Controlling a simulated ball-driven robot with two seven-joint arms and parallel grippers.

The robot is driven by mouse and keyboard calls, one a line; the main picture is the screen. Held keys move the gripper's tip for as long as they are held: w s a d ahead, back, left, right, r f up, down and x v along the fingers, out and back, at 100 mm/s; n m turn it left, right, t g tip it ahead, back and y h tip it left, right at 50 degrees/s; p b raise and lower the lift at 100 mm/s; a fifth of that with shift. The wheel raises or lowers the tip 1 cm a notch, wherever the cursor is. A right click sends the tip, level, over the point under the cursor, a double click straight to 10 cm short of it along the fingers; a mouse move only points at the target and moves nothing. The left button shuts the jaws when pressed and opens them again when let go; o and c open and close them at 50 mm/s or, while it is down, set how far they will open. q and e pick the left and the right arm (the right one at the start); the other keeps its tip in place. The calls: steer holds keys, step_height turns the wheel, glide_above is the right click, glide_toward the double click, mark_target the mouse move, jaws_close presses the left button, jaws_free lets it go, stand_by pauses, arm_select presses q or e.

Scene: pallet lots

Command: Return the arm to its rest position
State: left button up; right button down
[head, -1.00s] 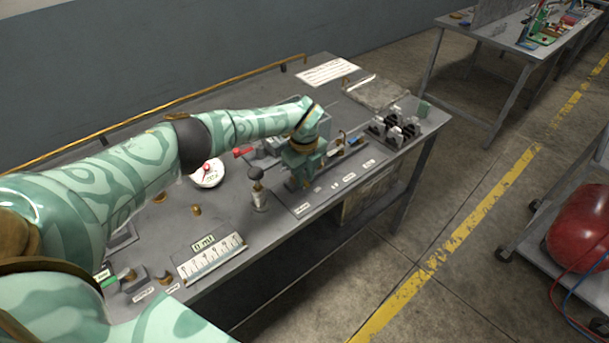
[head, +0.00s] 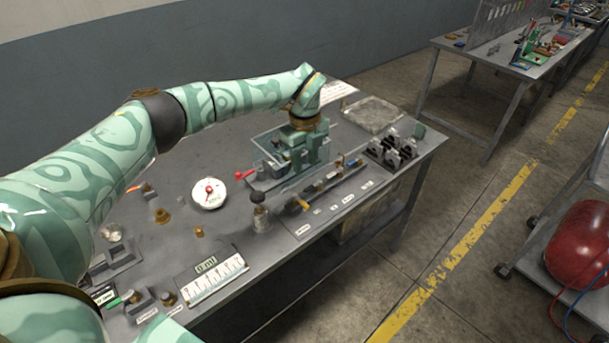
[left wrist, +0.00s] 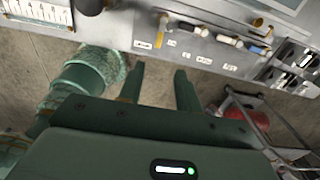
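My left arm reaches in from the left over the grey workbench (head: 225,160). My right gripper is in neither view.
A round white gauge (head: 208,193), a scale plate (head: 214,280), a black-knobbed post (head: 260,212) and black blocks (head: 393,150) stand on the bench. A second table (head: 500,50) is at the back right. A cart with a red tank (head: 582,245) stands right. The floor between is clear.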

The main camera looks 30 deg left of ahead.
arm_select(q)
step_height(320, 180, up, 2)
steer(key=shift+r, duration=0.1)
stand_by(0.4)
